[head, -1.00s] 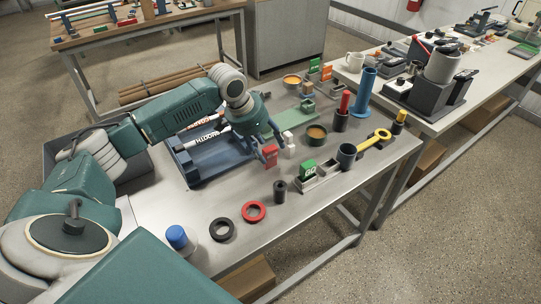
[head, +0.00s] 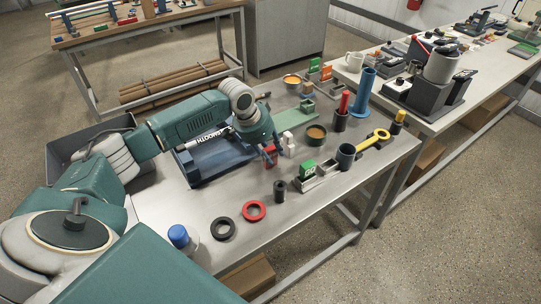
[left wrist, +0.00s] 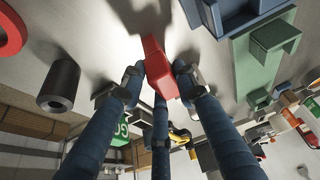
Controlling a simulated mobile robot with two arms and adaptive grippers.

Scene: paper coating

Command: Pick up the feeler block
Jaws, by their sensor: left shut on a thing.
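A red block (head: 271,159), which appears to be the feeler block, is between the fingers of my left gripper (head: 270,150) near the middle of the table. In the left wrist view the red block (left wrist: 155,62) shows between the dark fingertips, and my left gripper (left wrist: 160,80) is shut on it. Fingers partly cover the block in the head view. I cannot tell whether it still touches the table. A green block marked GO (head: 307,171) stands in a grey holder to the right. My right gripper is not in view.
A small white piece (head: 288,143) stands close behind the red block. A black cylinder (head: 280,191), a red ring (head: 254,211) and a black ring (head: 223,228) are in front. A blue tray (head: 205,168) is to the left. A dark cup (head: 346,155) stands to the right.

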